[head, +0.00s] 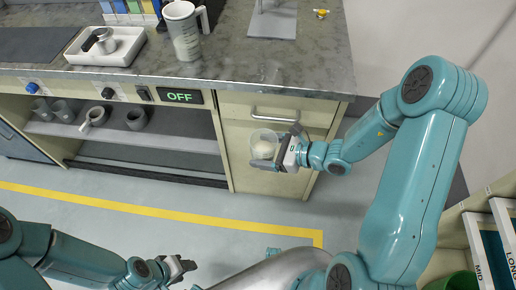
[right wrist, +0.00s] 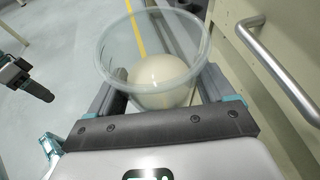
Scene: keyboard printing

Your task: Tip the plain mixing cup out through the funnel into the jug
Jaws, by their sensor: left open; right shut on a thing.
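The plain mixing cup (head: 264,138) is clear and holds a pale cream content. My right gripper (head: 278,158) is shut on it, in front of the cabinet drawer and below the counter top. In the right wrist view the cup (right wrist: 152,85) sits between the two fingers with its wide mouth open and the cream mass low inside. I cannot make out a funnel for certain. My left gripper (head: 180,268) is open and empty, low over the floor.
A white tray (head: 128,47) with a small metal vessel (head: 104,41) stands left of the jug. A grey stand plate (head: 275,25) lies to its right. The drawer handle (head: 275,115) juts out near the cup. Several cups sit on the shelf (head: 165,142) below.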

